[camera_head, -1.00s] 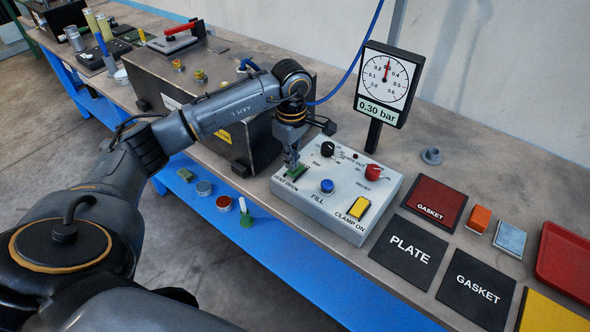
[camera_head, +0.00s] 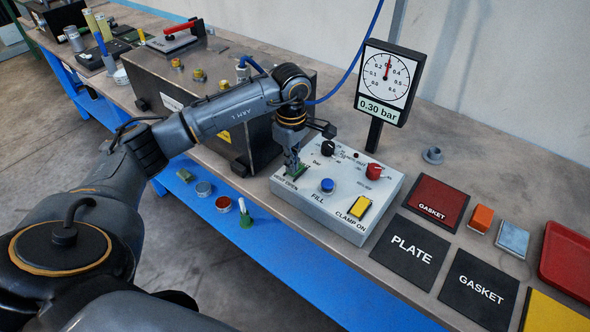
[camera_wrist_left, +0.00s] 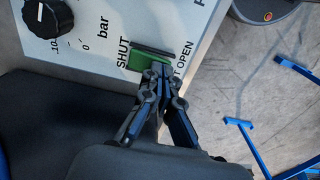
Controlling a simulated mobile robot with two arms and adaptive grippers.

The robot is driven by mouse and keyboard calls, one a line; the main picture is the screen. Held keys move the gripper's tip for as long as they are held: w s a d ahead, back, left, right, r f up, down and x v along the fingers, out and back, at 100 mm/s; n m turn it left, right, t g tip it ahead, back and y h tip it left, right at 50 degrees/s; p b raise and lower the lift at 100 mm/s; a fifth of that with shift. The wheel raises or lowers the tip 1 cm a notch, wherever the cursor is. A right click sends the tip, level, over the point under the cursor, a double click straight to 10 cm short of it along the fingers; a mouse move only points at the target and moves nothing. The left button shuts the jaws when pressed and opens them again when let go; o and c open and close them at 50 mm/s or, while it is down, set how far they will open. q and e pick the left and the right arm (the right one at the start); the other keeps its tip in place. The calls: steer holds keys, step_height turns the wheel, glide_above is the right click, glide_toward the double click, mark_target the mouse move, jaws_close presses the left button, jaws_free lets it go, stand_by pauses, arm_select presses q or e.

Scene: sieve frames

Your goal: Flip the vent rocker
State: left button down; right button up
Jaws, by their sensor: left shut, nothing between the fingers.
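The green vent rocker (camera_wrist_left: 146,60) sits in the grey control box (camera_head: 330,213), between the labels SHUT and VENT OPEN in the left wrist view. In the head view the rocker is mostly hidden under my left gripper (camera_head: 293,171). My left gripper also shows in the left wrist view (camera_wrist_left: 162,70), shut and empty, with its fingertips at the OPEN-side part of the rocker. Whether the tips press on it I cannot tell. The gauge (camera_head: 388,77) reads 0.30 bar. My right gripper is not in view.
The box also carries a black knob (camera_head: 327,148), a red knob (camera_head: 373,171), a blue FILL button (camera_head: 327,186) and a yellow CLAMP ON rocker (camera_head: 360,207). A dark metal vessel (camera_head: 190,90) stands left of it. PLATE and GASKET mats lie to the right.

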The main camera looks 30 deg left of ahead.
arm_select(q)
steer(key=shift+f+b, duration=0.3)
steer(key=shift+f, duration=0.05)
steer(key=shift+r, duration=0.1)
steer(key=shift+r+p, duration=2.1)
steer(key=shift+r, duration=1.4)
steer(key=shift+f, duration=0.1)
